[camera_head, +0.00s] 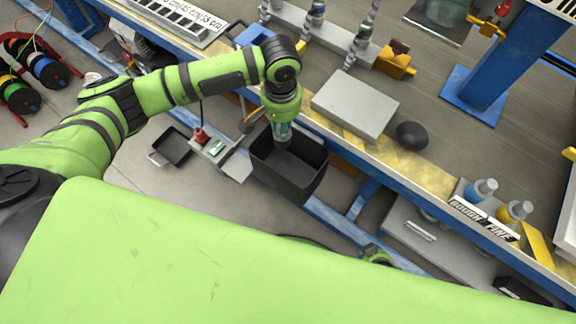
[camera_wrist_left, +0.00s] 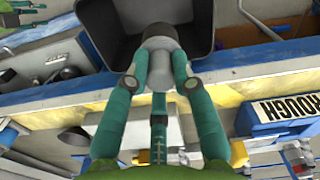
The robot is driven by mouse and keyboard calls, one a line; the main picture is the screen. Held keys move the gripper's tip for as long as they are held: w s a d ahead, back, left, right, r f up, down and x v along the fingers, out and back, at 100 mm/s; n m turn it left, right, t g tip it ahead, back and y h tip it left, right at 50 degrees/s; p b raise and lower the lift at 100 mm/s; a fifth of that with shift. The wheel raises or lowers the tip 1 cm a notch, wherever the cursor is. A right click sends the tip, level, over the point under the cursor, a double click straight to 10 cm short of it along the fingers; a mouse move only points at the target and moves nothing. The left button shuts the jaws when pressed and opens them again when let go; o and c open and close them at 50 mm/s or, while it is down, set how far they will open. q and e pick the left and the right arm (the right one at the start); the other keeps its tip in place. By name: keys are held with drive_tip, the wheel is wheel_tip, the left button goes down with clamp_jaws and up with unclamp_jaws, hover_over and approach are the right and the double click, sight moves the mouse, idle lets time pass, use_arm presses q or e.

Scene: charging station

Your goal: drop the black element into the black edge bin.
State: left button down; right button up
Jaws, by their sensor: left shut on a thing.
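The black edge bin (camera_head: 308,182) hangs at the near edge of the workbench, open at the top. My left gripper (camera_head: 284,125) points down over the bin's mouth. Its teal fingers are shut on a short dark grey cylinder, the black element (camera_head: 282,142). In the left wrist view the fingers (camera_wrist_left: 160,82) clasp this element (camera_wrist_left: 158,46), whose far end is seen against the bin (camera_wrist_left: 95,18). I cannot tell how far its lower end is from the bin floor.
A light grey box (camera_head: 355,103) and a black rounded object (camera_head: 412,135) stand on the bench beside the bin. A small ledge with a red button (camera_head: 200,136) lies left of it. Bottles (camera_head: 480,190) stand farther right. The bin's visible floor looks clear.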

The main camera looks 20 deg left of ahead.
use_arm(q)
drive_tip(key=shift+f+b, duration=0.5)
drive_tip(key=shift+b, duration=0.05)
drive_tip(key=shift+f+b, duration=0.2)
drive_tip(key=shift+b, duration=0.15)
use_arm(e)
drive_tip(key=shift+s+a+r+g, duration=0.25)
drive_tip(key=shift+s+r+g, duration=0.1)
drive_tip(key=shift+s+g, duration=0.25)
use_arm(q)
drive_tip(key=c, duration=1)
unclamp_jaws()
drive_tip(key=shift+o, duration=0.2)
drive_tip(key=shift+r, duration=0.15)
wheel_tip(320, 180, up, 12)
